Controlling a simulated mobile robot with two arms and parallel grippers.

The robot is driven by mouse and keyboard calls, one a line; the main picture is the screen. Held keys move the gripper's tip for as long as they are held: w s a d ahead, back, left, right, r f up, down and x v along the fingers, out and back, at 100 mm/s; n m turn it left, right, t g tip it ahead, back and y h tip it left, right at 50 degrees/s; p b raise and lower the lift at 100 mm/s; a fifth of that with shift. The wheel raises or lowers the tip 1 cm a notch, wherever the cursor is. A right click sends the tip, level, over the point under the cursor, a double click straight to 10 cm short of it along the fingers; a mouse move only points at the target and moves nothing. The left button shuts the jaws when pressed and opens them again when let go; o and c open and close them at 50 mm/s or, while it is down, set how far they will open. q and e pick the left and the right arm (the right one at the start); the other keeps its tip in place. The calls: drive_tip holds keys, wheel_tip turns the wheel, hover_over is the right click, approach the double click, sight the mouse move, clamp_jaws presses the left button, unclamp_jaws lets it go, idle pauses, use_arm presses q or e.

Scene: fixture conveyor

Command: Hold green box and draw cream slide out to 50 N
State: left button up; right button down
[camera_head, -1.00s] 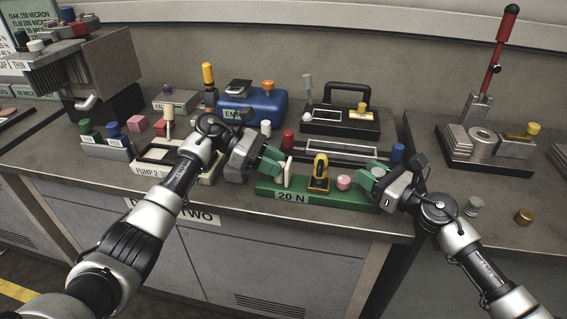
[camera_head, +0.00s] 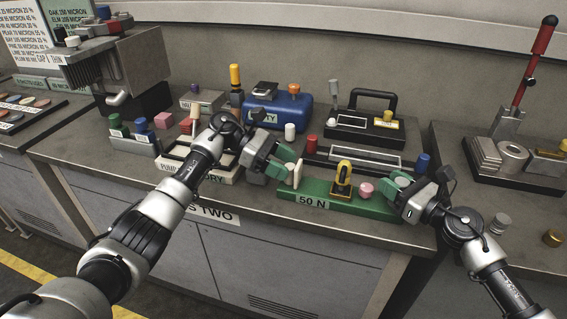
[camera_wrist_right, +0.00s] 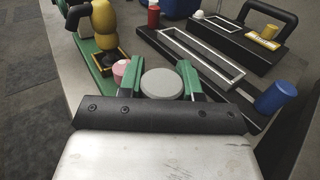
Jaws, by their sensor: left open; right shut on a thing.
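The green box (camera_head: 315,203) lies on the near edge of the bench, and its front label reads 50 N. The cream slide (camera_head: 297,173) stands upright near its left end. A yellow-and-black piece (camera_head: 343,180) and a pink knob (camera_head: 366,189) sit further right on it; both also show in the right wrist view. My left gripper (camera_head: 284,163) is open, its fingers just left of the cream slide; contact cannot be told. My right gripper (camera_head: 395,187) is at the box's right end, shut on a grey round knob (camera_wrist_right: 162,84), which hides the box end there.
Behind the box lie a long black frame (camera_head: 360,156), a red knob (camera_head: 311,144), a white cylinder (camera_head: 290,132) and a blue cylinder (camera_head: 422,163). A cream box (camera_head: 205,168) lies under my left arm. Loose grey and brass knobs lie at the right; the bench front there is fairly clear.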

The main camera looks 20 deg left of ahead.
drive_tip(key=shift+f, duration=0.1)
use_arm(q)
drive_tip(key=v, duration=1.2)
drive_tip(key=shift+f, duration=0.1)
use_arm(e)
drive_tip(key=c, duration=0.7)
unclamp_jaws()
drive_tip(key=shift+d, duration=0.1)
